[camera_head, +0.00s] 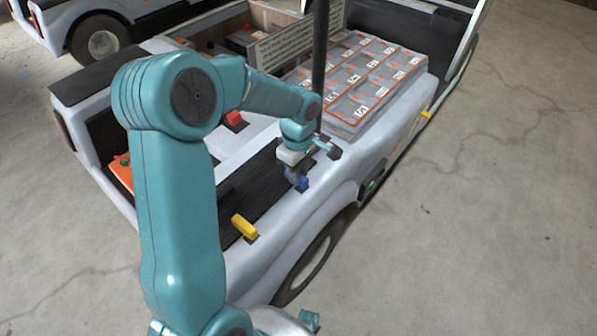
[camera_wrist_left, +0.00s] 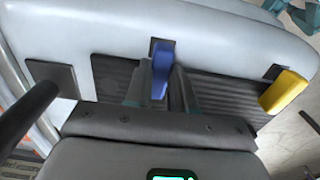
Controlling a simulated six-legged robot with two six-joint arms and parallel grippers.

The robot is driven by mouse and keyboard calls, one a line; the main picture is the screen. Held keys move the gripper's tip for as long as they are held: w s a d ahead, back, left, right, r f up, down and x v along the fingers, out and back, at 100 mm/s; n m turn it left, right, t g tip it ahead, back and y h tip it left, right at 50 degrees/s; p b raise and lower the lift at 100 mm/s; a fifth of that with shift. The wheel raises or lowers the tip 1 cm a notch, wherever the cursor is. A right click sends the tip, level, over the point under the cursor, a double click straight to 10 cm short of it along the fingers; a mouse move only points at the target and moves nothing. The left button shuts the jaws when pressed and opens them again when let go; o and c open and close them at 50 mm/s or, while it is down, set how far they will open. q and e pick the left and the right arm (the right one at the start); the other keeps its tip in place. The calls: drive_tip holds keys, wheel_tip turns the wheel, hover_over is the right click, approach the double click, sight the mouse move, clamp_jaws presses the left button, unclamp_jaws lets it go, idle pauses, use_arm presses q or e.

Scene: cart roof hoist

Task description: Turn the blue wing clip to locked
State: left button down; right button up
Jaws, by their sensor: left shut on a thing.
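The blue wing clip (camera_head: 303,183) sits on the light grey side ledge of the cart, on a small dark plate. My left gripper (camera_head: 295,172) reaches down over it from above and is shut on it. In the left wrist view the blue wing clip (camera_wrist_left: 161,68) stands upright in the picture between the two fingers of my left gripper (camera_wrist_left: 161,88). I cannot read any locked mark.
A yellow clip (camera_head: 244,227) sits nearer on the same ledge. A black post (camera_head: 320,60) rises just behind my gripper. A tray of labelled battery cells (camera_head: 345,125) fills the deck beyond. A red clip (camera_head: 235,119) lies farther left. Open floor (camera_head: 480,230) is at right.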

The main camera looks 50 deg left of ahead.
use_arm(q)
drive_tip(key=shift+r, duration=0.1)
idle(0.3)
drive_tip(key=c, duration=1)
unclamp_jaws()
drive_tip(key=shift+o, duration=0.2)
wheel_tip(320, 180, up, 16)
drive_tip(key=p, duration=0.4)
drive_tip(key=shift+r, duration=0.15)
